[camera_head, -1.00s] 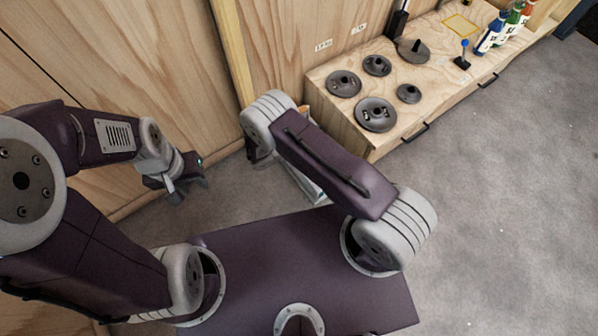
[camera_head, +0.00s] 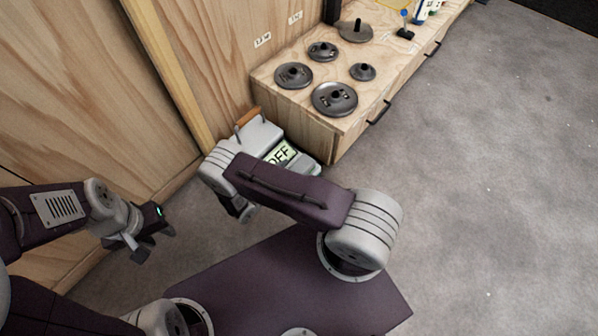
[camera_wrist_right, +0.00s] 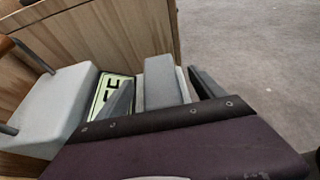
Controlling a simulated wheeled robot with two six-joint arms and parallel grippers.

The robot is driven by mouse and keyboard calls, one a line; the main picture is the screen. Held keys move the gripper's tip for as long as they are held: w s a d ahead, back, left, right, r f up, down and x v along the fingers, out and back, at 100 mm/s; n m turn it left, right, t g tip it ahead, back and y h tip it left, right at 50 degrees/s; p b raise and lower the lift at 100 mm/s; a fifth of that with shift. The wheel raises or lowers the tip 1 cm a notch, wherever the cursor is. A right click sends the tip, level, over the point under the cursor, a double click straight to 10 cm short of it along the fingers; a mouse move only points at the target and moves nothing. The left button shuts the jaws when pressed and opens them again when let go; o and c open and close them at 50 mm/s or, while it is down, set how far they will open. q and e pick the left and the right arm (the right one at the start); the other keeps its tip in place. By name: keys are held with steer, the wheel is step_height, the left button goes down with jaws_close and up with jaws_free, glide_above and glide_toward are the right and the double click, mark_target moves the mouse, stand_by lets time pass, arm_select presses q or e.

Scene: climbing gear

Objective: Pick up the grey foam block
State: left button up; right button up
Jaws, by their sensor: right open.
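A grey block (camera_wrist_right: 163,82), which looks like the foam block, shows in the right wrist view beside a pale green sign. My right gripper (camera_wrist_right: 165,95) is open, with one dark finger on each side of this block; I cannot tell whether they touch it. In the head view my right arm hides the right gripper. There, a grey piece (camera_head: 303,165) shows past the arm beside the green sign (camera_head: 280,153), and I cannot tell if it is the same block. My left gripper (camera_head: 150,243) is open and empty at the lower left, well away from it.
A larger pale grey box (camera_wrist_right: 50,105) lies left of the sign; it also shows in the head view (camera_head: 258,137). A wooden cabinet (camera_head: 345,128) with several dark weight plates stands just behind. Wooden panels (camera_head: 90,90) close the left side. The grey floor at right is clear.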

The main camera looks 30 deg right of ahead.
mark_target(301, 165)
steer(key=b+x, duration=0.3)
steer(key=x, duration=0.1)
steer(key=shift+w+d+f, duration=0.15)
steer(key=shift+d+f, duration=0.05)
steer(key=shift+w+d, duration=0.1)
steer(key=shift+d, duration=0.1)
steer(key=shift+r, duration=0.15)
steer(key=c, duration=1.4)
steer(key=shift+c, duration=0.2)
step_height(301, 165, up, 10)
steer(key=p, duration=0.7)
